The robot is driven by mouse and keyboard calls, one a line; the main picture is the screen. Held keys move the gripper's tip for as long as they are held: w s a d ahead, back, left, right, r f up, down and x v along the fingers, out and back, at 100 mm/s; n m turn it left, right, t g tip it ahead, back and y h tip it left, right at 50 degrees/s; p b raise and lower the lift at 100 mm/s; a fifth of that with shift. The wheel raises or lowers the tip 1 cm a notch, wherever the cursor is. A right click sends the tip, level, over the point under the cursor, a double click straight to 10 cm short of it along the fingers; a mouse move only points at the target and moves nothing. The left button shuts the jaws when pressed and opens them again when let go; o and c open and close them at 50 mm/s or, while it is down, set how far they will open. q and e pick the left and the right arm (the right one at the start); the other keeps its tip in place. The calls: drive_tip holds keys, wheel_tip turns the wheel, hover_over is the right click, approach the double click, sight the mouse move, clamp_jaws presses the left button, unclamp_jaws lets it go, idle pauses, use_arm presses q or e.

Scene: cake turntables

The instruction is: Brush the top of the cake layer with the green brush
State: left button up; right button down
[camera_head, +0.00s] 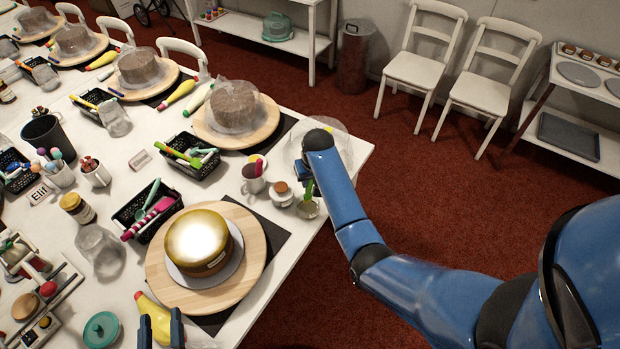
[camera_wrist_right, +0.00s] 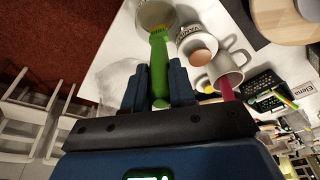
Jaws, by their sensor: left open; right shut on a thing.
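The cake layer (camera_head: 208,262) sits on a white board on a round wooden turntable (camera_head: 165,280); its top shows a bright white glare. My right gripper (camera_head: 305,182) is at the table's right edge, beyond the cake, above a small pot (camera_head: 307,209). In the right wrist view my right gripper (camera_wrist_right: 158,92) is shut on the green brush (camera_wrist_right: 159,65). The brush's yellowish bristles are at or in the round pot (camera_wrist_right: 155,14); contact is unclear. My left gripper (camera_head: 161,330) is open and empty at the bottom, by a yellow piping bag (camera_head: 150,312).
A small jar (camera_head: 281,194) and a mug (camera_head: 253,178) stand by the pot. A black basket of tools (camera_head: 146,210) is left of the turntable. A clear dome (camera_head: 335,140) lies at the table corner. Covered cakes line the table behind.

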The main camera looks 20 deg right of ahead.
drive_tip(key=shift+s+b+x, duration=0.2)
drive_tip(key=shift+b+x, duration=0.35)
drive_tip(key=shift+x, duration=0.3)
drive_tip(key=shift+s+b+x, duration=0.2)
drive_tip(key=shift+b+x, duration=0.3)
drive_tip(key=shift+x, duration=0.4)
drive_tip(key=shift+s+b+x, duration=0.25)
drive_tip(key=shift+b+x, duration=0.3)
drive_tip(key=shift+x, duration=0.3)
drive_tip(key=shift+f, duration=0.2)
drive_tip(key=shift+w+r+p+v, duration=0.1)
drive_tip(key=shift+w+p+v, duration=0.15)
drive_tip(key=shift+p+v, duration=0.85)
drive_tip(key=shift+w+r+p+v, duration=0.1)
drive_tip(key=shift+w+p+v, duration=0.2)
drive_tip(key=shift+p+v, duration=0.85)
drive_tip(key=shift+w+p+v, duration=0.25)
drive_tip(key=shift+p+v, duration=0.85)
drive_tip(key=w+p+v, duration=0.1)
drive_tip(key=p+v, duration=0.4)
hover_over(310, 194)
drive_tip(key=shift+r, duration=0.1)
drive_tip(key=shift+b, duration=0.3)
